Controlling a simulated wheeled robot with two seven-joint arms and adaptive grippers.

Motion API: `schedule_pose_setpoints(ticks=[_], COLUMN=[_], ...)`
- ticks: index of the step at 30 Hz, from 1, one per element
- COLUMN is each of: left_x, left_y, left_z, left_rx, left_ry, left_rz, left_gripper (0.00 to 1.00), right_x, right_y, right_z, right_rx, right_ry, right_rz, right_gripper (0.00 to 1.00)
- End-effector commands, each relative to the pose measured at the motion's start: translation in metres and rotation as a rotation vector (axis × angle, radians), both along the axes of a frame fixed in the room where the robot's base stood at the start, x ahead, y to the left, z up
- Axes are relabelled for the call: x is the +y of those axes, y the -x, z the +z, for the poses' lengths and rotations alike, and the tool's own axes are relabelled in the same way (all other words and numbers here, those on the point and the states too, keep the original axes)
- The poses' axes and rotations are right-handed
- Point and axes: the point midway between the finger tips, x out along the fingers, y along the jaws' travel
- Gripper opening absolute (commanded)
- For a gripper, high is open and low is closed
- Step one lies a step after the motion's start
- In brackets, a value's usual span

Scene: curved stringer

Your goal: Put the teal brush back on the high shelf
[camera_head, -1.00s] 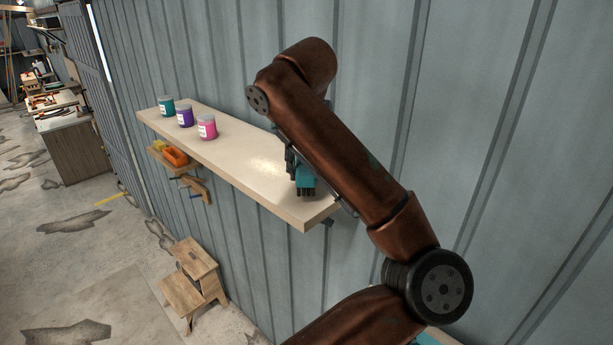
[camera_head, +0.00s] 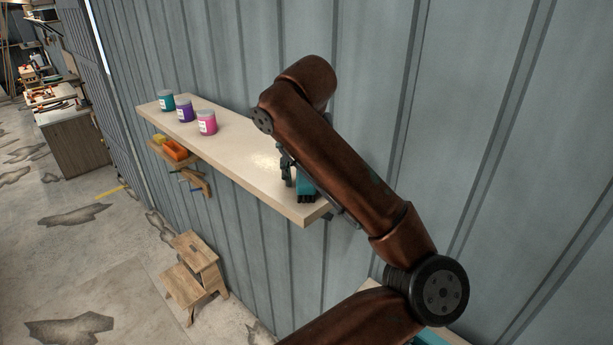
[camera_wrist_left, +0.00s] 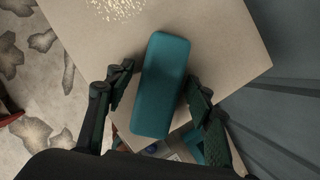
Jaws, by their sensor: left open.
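The teal brush (camera_head: 306,189) lies on the near end of the high pale shelf (camera_head: 233,157), close to its front corner. In the left wrist view the brush (camera_wrist_left: 165,85) shows as a rounded teal block on the shelf top (camera_wrist_left: 220,35). My left gripper (camera_wrist_left: 160,82) is open, with one finger on each side of the brush and a visible gap to it on the left. In the head view my left gripper (camera_head: 290,168) is partly hidden behind my brown arm. My right gripper is not in view.
Teal (camera_head: 167,101), purple (camera_head: 185,110) and pink (camera_head: 207,122) jars stand toward the shelf's far end. A small lower shelf (camera_head: 190,160) holds orange and yellow things. A wooden step stool (camera_head: 195,270) stands on the floor. The corrugated wall (camera_head: 480,120) is close behind the shelf.

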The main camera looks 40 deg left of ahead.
Motion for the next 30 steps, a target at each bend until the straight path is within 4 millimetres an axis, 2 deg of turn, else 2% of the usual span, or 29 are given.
schedule_pose_setpoints(ticks=[9, 11, 14, 24, 30], left_x=[0.0, -0.002, -0.005, -0.021, -0.027], left_y=[0.0, 0.002, 0.006, 0.025, 0.033], left_z=[0.005, 0.01, 0.022, 0.081, 0.105], left_rx=[0.0, -0.003, -0.004, -0.004, -0.001], left_ry=[0.0, -0.001, -0.001, 0.0, 0.0], left_rz=[0.0, -0.002, -0.003, -0.003, -0.003], left_gripper=[0.49, 0.49, 0.49, 0.49, 0.49], right_x=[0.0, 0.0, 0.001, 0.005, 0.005], right_y=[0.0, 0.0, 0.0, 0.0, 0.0], right_z=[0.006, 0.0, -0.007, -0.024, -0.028], right_rx=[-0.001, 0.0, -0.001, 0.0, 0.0], right_ry=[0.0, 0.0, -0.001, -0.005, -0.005], right_rz=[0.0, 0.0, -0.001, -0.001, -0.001], right_gripper=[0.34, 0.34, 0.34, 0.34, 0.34])
